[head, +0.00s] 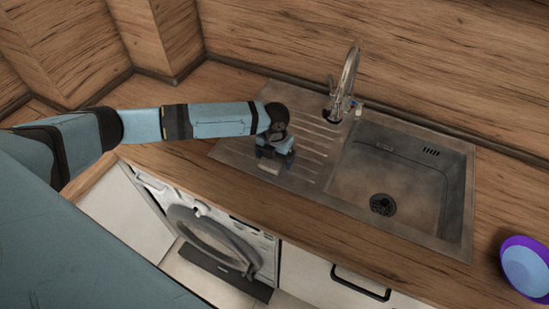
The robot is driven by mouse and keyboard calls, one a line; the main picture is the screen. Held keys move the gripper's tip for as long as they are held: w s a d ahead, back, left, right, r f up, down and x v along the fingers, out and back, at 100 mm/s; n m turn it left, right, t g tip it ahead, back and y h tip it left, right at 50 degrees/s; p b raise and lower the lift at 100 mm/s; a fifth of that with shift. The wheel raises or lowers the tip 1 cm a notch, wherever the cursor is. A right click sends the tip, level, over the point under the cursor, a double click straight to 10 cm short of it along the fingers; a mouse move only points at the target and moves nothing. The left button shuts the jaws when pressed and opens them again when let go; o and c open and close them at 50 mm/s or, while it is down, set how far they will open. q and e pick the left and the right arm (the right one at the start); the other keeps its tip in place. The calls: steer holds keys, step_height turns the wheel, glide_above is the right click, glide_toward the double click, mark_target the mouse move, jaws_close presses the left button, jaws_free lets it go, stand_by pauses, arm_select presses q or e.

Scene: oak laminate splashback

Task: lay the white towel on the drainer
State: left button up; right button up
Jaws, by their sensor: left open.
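The drainer (313,130) is the ribbed metal left part of the sink unit, in the middle of the head view. My left gripper (272,164) is over the drainer's left part, pointing down, with its jaws open. A small pale patch shows between or under its fingers; I cannot tell whether it is cloth or part of the gripper. I cannot make out the white towel anywhere else. My right gripper is not in view.
The sink basin (400,185) is empty, with a tap (347,80) standing behind it. A purple and light-blue bowl (527,268) is on the worktop at the far right. A washing machine (212,238) is below the front edge.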

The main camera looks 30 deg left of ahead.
arm_select(q)
step_height(320, 180, up, 10)
steer(key=shift+w+f+b, duration=0.1)
steer(key=shift+b, duration=0.7)
steer(key=shift+r, duration=0.7)
steer(key=shift+f, duration=0.1)
